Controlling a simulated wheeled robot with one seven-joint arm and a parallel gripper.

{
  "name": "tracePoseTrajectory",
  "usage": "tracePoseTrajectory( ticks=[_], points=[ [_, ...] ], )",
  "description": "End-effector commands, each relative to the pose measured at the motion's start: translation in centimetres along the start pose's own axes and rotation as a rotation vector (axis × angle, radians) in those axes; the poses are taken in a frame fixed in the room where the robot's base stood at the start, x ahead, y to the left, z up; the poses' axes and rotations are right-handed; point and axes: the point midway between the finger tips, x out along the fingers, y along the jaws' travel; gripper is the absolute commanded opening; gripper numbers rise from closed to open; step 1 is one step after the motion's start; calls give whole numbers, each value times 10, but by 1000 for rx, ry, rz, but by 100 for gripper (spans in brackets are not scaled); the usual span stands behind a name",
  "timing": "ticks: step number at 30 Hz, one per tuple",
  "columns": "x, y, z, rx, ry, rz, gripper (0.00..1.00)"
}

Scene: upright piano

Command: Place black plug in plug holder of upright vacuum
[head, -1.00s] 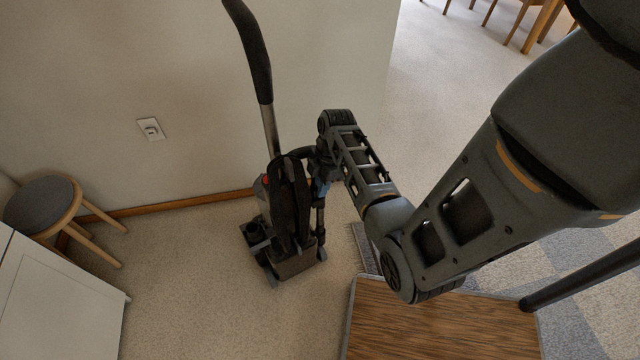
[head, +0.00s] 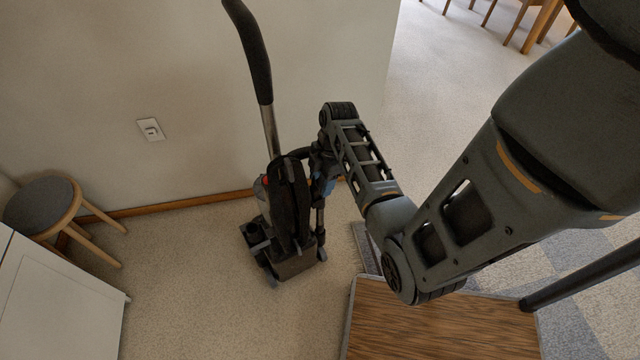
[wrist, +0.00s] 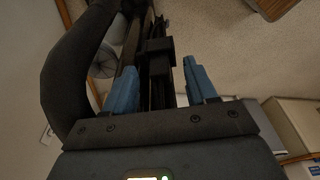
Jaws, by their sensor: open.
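The upright vacuum (head: 290,205) stands on the carpet by the wall, dark, with a long black handle rising to the upper left. My gripper (wrist: 158,66) is at the vacuum's right side, largely hidden by my arm in the head view. In the wrist view its two blue fingers are apart, on either side of dark upright parts of the vacuum. A black blocky piece (wrist: 158,47) lies between the fingers, with gaps on both sides; I cannot tell whether it is the plug or the plug holder. No separate plug can be made out clearly.
A round stool (head: 45,207) and a white cabinet (head: 60,300) stand at the left. The wall carries a white outlet (head: 151,129). A wooden-topped piece (head: 440,325) is below my arm. Carpet is clear in front of the vacuum.

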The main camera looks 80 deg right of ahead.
Motion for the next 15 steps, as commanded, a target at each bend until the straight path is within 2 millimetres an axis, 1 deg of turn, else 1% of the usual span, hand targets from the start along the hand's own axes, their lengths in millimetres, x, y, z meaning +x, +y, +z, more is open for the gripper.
tracePoseTrajectory(
  ticks=[1, 3, 9, 12, 15],
  points=[
    [-11, 0, 0, 0, -1, 4, 57],
    [-26, 1, 0, 1, -1, 4, 57],
    [-66, 1, 0, 0, -1, 5, 57],
    [-80, 1, 0, -1, -1, 4, 57],
    [-90, 1, 0, -1, 0, 2, 57]
  ],
)
